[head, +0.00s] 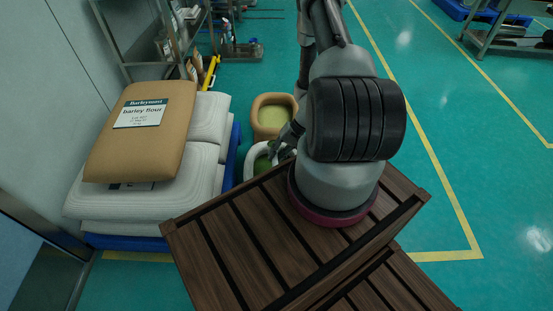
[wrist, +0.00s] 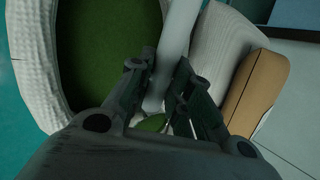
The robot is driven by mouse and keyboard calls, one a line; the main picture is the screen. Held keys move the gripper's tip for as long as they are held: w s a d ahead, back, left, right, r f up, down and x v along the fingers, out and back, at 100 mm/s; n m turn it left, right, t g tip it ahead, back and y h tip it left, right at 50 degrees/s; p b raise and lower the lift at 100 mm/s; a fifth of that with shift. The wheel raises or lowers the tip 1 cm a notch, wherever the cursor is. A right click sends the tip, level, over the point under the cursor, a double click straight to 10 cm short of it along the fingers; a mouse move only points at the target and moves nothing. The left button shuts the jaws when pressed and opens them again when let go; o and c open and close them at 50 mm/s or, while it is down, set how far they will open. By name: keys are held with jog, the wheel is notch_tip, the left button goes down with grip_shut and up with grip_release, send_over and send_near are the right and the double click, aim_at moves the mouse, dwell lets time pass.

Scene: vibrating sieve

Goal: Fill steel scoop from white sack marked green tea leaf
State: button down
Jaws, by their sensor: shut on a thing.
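An open white sack (head: 250,172) with green contents stands on the floor beyond the wooden deck; my arm partly hides it. In the wrist view its pale woven rim (wrist: 36,70) surrounds dark green contents at the left. No label shows on it. My gripper (wrist: 160,78) is shut on a smooth light-grey bar, seemingly the steel scoop's handle (wrist: 178,30), beside the sack's right rim. A small green patch shows below the fingers; I cannot tell whether it lies in the scoop. The scoop's bowl is not clearly visible. In the head view my gripper (head: 280,150) is small and dark.
An open tan sack (head: 272,101) with yellow-green contents stands just behind. At left, a tan barley flour sack (head: 140,145) lies on stacked white sacks (head: 208,120) over a blue pallet (head: 229,155). Shelving (head: 150,60) stands behind.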

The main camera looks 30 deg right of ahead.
jog(key=shift+r, duration=3.45)
